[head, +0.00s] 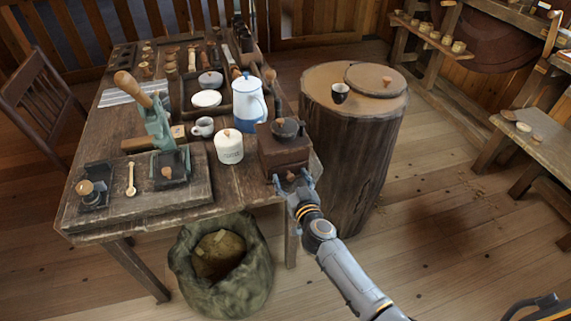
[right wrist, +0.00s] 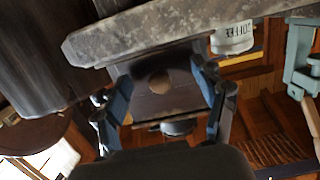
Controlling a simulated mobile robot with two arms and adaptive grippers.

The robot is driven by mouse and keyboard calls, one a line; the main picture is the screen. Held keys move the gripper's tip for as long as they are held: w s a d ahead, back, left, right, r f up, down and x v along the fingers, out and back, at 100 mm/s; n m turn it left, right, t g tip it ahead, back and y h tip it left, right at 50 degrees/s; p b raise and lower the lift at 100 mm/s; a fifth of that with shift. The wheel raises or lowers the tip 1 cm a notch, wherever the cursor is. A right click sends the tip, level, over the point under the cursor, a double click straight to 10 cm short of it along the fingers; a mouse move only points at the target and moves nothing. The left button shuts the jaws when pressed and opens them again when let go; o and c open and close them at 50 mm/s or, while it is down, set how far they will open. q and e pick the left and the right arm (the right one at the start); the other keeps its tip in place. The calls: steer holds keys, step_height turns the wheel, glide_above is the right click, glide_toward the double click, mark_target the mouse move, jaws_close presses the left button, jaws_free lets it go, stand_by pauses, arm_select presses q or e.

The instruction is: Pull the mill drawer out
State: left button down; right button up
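The coffee mill (head: 283,150) is a dark wooden box with a dark metal top, standing at the table's front right corner. Its front shows in the right wrist view, upside down, with a round brown knob on the drawer (right wrist: 158,82). My right gripper (head: 293,181) is at the mill's front, low down. In the right wrist view its two fingers (right wrist: 160,74) are spread wide, one each side of the knob; I see no finger touching it. The drawer appears flush with the mill, though the gripper hides part of it in the head view.
A white coffee canister (head: 229,147) and a blue-and-white pot (head: 248,101) stand near the mill on the wooden table (head: 205,209). A tree-stump stand (head: 350,140) is close on the right. A sack (head: 222,267) sits below the table's front edge.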

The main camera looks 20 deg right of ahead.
steer(key=shift+r, duration=0.15)
jaws_close()
steer(key=shift+s+p, duration=0.3)
steer(key=shift+s, duration=0.4)
steer(key=s+p, duration=0.1)
steer(key=s, duration=0.8)
steer(key=shift+d, duration=0.2)
steer(key=shift+s, duration=0.1)
steer(key=shift+p, duration=0.35)
steer(key=s+r+p, duration=0.2)
steer(key=r+p, duration=0.1)
steer(key=s+r+p, duration=0.1)
steer(key=r+p, duration=0.1)
